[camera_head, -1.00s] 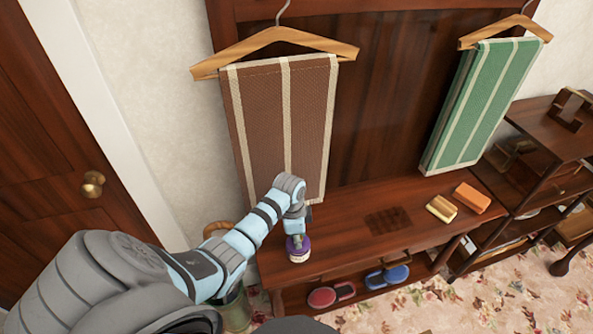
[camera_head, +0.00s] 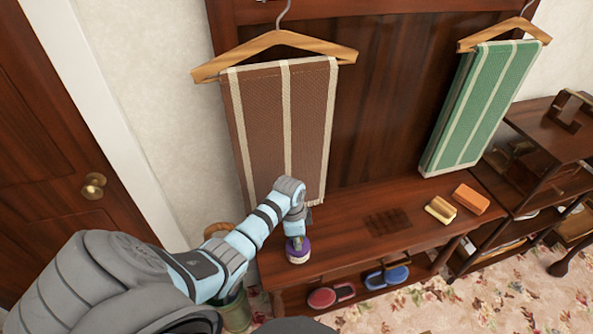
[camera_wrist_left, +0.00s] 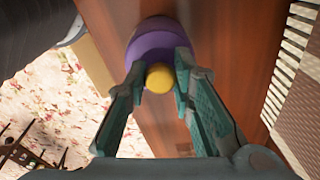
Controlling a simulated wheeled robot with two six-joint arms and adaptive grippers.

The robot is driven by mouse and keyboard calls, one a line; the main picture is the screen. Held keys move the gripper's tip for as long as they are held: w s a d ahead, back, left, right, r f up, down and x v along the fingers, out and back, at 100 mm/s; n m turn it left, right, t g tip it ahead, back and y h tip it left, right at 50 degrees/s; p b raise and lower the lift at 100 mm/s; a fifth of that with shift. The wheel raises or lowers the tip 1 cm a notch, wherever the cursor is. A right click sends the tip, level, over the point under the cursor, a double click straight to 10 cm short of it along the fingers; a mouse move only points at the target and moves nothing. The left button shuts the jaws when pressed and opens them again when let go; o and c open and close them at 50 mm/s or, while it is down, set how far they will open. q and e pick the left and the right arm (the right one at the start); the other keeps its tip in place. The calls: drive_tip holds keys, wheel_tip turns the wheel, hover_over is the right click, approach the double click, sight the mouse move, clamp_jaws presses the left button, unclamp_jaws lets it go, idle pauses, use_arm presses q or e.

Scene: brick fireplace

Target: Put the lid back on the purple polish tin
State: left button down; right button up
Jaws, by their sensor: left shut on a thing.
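The purple polish tin (camera_head: 298,257) stands on the left end of the wooden bench, below the brown striped cloth. Its purple lid has a round yellow knob (camera_wrist_left: 160,77). My left gripper (camera_head: 298,238) comes down over it from above. In the left wrist view, the two fingers of my left gripper (camera_wrist_left: 159,72) are shut on the yellow knob. The purple lid (camera_wrist_left: 155,42) lies just beyond the fingertips. The lid looks level and sits on or very close to the tin; the seam is too small to tell. My right gripper is not in view.
The bench (camera_head: 345,225) is clear around the tin, with a dark slatted patch (camera_head: 388,220) at its middle. A yellow brush (camera_head: 441,209) and an orange block (camera_head: 471,198) lie to the right. Red (camera_head: 322,298) and blue (camera_head: 396,275) items sit on the shelf below.

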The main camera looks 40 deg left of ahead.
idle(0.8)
use_arm(q)
drive_tip(key=c, duration=1.3)
unclamp_jaws()
drive_tip(key=shift+o, duration=0.4)
drive_tip(key=o, duration=0.4)
